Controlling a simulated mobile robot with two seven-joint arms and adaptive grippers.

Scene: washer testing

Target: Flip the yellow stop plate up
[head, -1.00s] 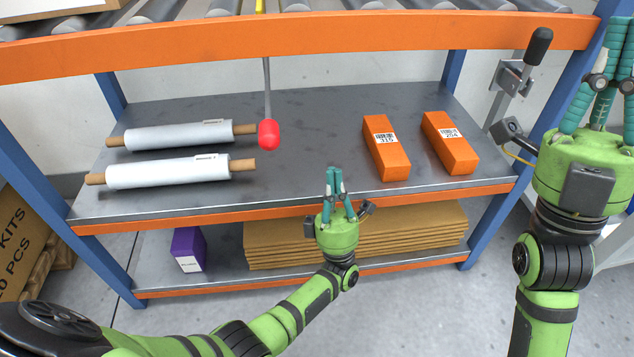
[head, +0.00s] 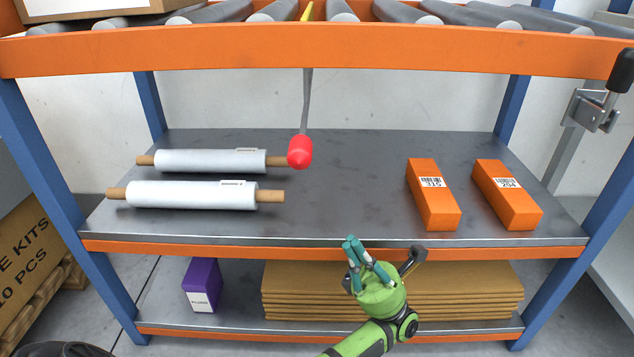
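The yellow stop plate (head: 307,11) shows as a narrow strip between the rollers at the top edge of the head view. A grey lever hangs below the orange beam under it and ends in a red knob (head: 300,152). My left gripper (head: 351,241), green with teal fingers, is below and right of the knob, in front of the lower shelf. It is apart from the knob and holds nothing visible. Its fingertips look close together, but whether it is open or shut is unclear. My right gripper is out of view.
The roller rack's orange beam (head: 400,58) crosses above. The middle shelf (head: 340,190) carries two white rolls (head: 210,161) on the left and two orange boxes (head: 433,195) on the right. A purple box (head: 202,285) and flat cardboard (head: 460,290) lie below.

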